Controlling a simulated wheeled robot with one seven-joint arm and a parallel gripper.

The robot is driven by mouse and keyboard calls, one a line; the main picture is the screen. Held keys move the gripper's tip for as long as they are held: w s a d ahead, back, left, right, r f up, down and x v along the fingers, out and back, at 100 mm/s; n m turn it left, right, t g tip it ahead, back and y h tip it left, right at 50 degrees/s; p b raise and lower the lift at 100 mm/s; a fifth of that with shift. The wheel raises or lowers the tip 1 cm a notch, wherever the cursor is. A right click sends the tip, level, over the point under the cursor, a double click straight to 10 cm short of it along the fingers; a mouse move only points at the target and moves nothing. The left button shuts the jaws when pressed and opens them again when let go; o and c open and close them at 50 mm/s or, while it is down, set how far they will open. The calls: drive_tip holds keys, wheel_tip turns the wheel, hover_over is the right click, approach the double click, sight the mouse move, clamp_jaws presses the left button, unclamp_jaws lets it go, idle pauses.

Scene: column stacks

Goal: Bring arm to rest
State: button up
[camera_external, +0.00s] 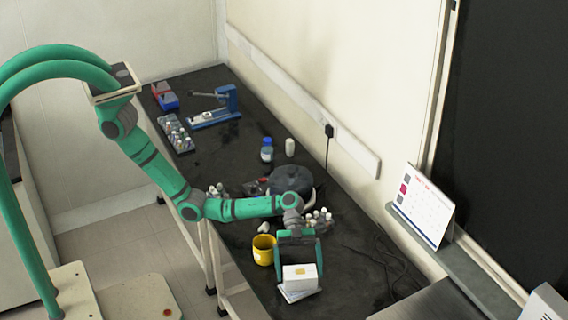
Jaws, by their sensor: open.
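My green arm reaches out over the black bench (345,235). My gripper (299,262) points down toward the near part of the bench, with its fingers apart. A white box (300,278) shows just below and in front of it, on top of a flat light-coloured item (296,294). I cannot tell whether the fingers touch the box. No object is clearly held.
A yellow mug (263,250) stands just left of my gripper. A dark round device (290,181) with white vials sits behind it. A blue-capped bottle (267,150), a white container (290,147), a tube rack (176,134) and a blue press (214,108) stand farther back.

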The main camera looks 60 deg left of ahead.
drive_tip(key=shift+w+a+r, duration=0.2)
drive_tip(key=shift+a+r, duration=0.05)
drive_tip(key=shift+a, duration=0.3)
